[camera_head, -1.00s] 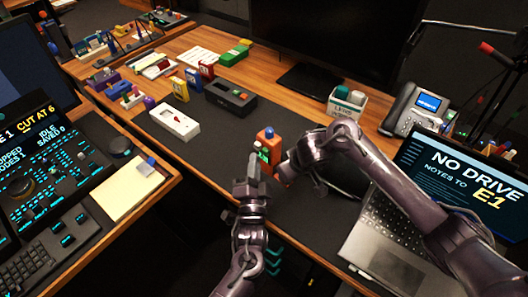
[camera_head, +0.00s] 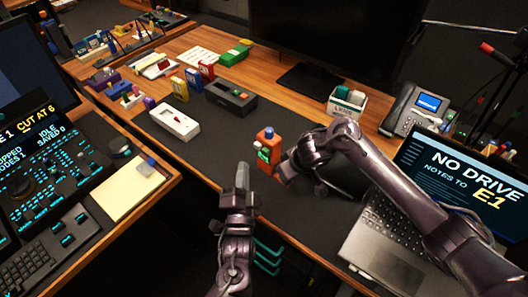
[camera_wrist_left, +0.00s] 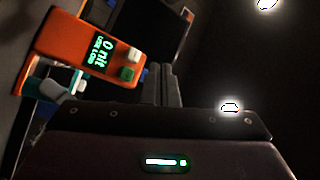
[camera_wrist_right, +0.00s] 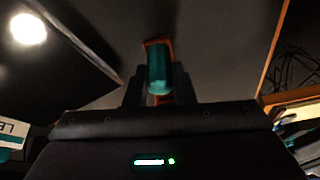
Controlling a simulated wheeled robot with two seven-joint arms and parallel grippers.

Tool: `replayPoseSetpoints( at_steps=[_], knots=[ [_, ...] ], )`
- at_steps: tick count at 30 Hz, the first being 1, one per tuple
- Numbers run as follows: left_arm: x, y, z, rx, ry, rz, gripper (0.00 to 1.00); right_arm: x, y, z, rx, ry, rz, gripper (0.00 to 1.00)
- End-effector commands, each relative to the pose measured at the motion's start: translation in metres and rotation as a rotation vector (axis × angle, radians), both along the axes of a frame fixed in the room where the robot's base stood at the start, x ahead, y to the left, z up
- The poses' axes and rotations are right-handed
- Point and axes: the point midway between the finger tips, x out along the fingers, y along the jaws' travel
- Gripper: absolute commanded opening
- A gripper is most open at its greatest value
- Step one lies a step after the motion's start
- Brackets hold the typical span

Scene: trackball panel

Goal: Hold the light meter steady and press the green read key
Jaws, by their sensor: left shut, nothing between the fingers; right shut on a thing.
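The orange light meter (camera_head: 269,145) stands at the middle of the dark desk mat. In the left wrist view the meter (camera_wrist_left: 62,48) appears tilted, with a lit screen (camera_wrist_left: 97,54) reading "0 nit". Its green read key (camera_wrist_left: 126,73) is beside a white key (camera_wrist_left: 135,57). My left gripper (camera_head: 242,172) is shut and empty, in front of the meter and a little left, apart from it. My right gripper (camera_head: 284,172) is at the meter's right side. In the right wrist view its fingers (camera_wrist_right: 158,92) are shut around a teal part on the orange meter.
The laptop (camera_head: 400,240) is on the right. Bare mat lies between the meter and the white case.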

Motion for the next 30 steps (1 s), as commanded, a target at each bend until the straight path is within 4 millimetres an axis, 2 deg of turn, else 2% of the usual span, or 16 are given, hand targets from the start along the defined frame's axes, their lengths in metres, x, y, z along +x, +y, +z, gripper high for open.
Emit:
replayPoseSetpoints(
  at_steps=[8, 30],
  knots=[
    [-0.004, 0.0, 0.0, 0.0, 0.001, -0.001, 0.0, 0.0, 0.0, 0.0, 0.0, 0.0, 0.0, 0.0],
    [-0.062, 0.007, 0.009, 0.0, 0.0, -0.001, 0.0, 0.0, 0.0, 0.0, 0.0, 0.0, 0.0, 0.0]
  ],
)
